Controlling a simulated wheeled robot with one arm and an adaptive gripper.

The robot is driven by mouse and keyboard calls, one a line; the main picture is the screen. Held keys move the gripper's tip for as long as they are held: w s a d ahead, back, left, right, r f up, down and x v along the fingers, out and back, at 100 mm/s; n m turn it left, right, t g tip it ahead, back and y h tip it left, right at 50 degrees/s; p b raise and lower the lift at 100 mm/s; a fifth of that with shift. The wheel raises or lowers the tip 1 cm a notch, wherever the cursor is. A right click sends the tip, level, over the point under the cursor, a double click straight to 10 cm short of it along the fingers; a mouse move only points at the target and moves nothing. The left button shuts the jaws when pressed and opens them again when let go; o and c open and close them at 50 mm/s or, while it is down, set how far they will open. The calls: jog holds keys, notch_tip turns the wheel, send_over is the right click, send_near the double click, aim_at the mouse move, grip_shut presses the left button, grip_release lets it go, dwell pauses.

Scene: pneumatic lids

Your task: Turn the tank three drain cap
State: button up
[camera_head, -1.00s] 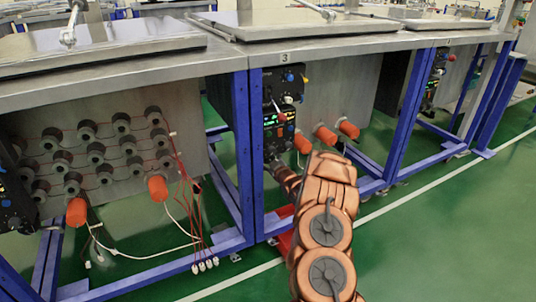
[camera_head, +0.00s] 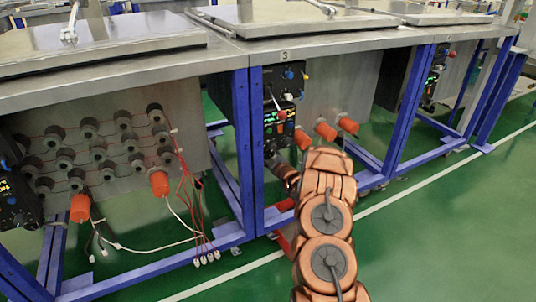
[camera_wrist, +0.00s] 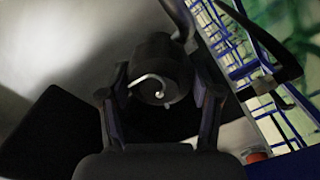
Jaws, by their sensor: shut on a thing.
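Tank three, marked "3" (camera_head: 284,55), has a steel front with a black control panel (camera_head: 280,118) on its left part. In the wrist view a dark round cap (camera_wrist: 158,62) with a pale curved mark on its face lies between my fingers. My gripper (camera_wrist: 160,105) is shut on this cap, one finger on each side. In the head view my copper-coloured arm reaches under tank three, and the cap cannot be made out there.
Blue frame legs (camera_head: 254,150) stand close on the left. Loose red and white wires (camera_head: 190,215) hang under the left tank. Green floor is free at right.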

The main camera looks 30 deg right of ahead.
jog(key=o, duration=1.1)
jog(key=shift+o, duration=0.2)
jog(key=shift+s, duration=0.15)
jog(key=s+a, duration=0.1)
jog(key=s, duration=1)
jog(key=shift+s, duration=0.35)
jog(key=shift+s, duration=0.1)
